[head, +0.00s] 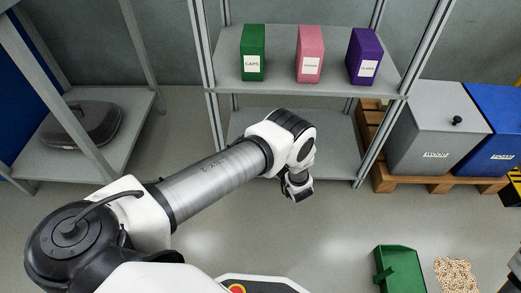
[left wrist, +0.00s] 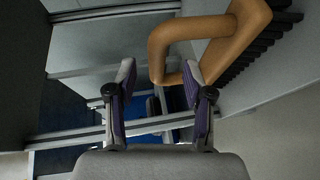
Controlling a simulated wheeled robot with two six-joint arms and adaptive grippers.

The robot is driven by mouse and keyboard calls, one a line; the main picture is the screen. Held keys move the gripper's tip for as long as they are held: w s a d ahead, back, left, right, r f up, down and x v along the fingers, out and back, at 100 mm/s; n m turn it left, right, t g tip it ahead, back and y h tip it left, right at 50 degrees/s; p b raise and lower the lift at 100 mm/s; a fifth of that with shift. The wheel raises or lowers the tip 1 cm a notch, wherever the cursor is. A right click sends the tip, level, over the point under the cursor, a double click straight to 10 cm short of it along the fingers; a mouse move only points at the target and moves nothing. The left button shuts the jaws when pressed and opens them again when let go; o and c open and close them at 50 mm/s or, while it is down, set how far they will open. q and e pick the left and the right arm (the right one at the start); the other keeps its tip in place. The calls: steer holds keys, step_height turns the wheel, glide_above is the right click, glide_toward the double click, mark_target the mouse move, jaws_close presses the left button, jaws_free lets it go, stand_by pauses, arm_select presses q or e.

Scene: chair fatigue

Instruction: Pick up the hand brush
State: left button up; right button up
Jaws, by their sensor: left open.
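The hand brush (left wrist: 184,36) shows only in the left wrist view, at the top right. It has a tan handle with a bent, loop-like shape and a row of dark bristles (left wrist: 256,46) on its right side. My left gripper (left wrist: 161,78) is open and empty, and the handle's lower end shows close to its right fingertip. I cannot tell whether they touch. In the head view my left gripper (head: 297,190) hangs in front of the middle shelf unit, and the brush is not seen there.
A green box (head: 252,50), pink box (head: 310,52) and purple box (head: 364,55) stand on the upper shelf (head: 290,92). A grey bin (head: 436,124) and blue bin (head: 500,128) stand right. A green dustpan-like tray (head: 400,268) lies beside scattered pellets (head: 456,274) on the floor.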

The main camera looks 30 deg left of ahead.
arm_select(q)
steer(key=b+x, duration=0.2)
steer(key=x, duration=0.2)
steer(key=shift+a+f+b, duration=0.1)
steer(key=shift+a+b, duration=0.1)
steer(key=shift+b, duration=0.15)
steer(key=shift+w+a, duration=0.2)
steer(key=shift+a, duration=0.05)
jaws_close()
steer(key=shift+r, duration=0.25)
